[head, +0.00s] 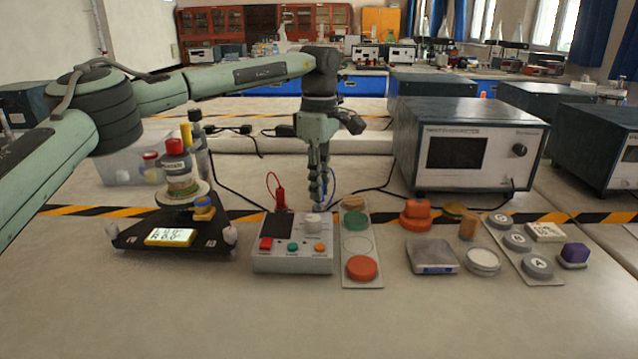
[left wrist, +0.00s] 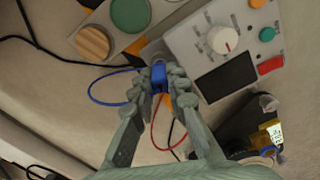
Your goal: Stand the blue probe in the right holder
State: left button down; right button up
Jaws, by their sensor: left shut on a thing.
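The meter box (head: 293,262) stands at the middle front, with a screen, a white knob and coloured buttons. It also shows in the left wrist view (left wrist: 205,55). The red probe (head: 281,199) stands upright at its back left, with a red wire looping from it. My left gripper (head: 318,198) points down at the meter's back right corner. In the left wrist view it is shut on the blue probe (left wrist: 159,77), whose blue wire loops away to the left. The fingers hide the probe's lower end and the right holder, so I cannot tell whether it is seated.
A panel with green and orange discs (head: 377,276) lies close right of the meter. A black triangular stand (head: 190,240) is on the left. A large instrument (head: 470,145) stands behind right. Small blocks and discs lie further right. The front of the table is clear.

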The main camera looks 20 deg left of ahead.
pick_arm(q)
jog(key=shift+f, duration=0.75)
dwell(0.5)
jog(key=c, duration=1.2)
grip_release()
jog(key=shift+r, duration=3.75)
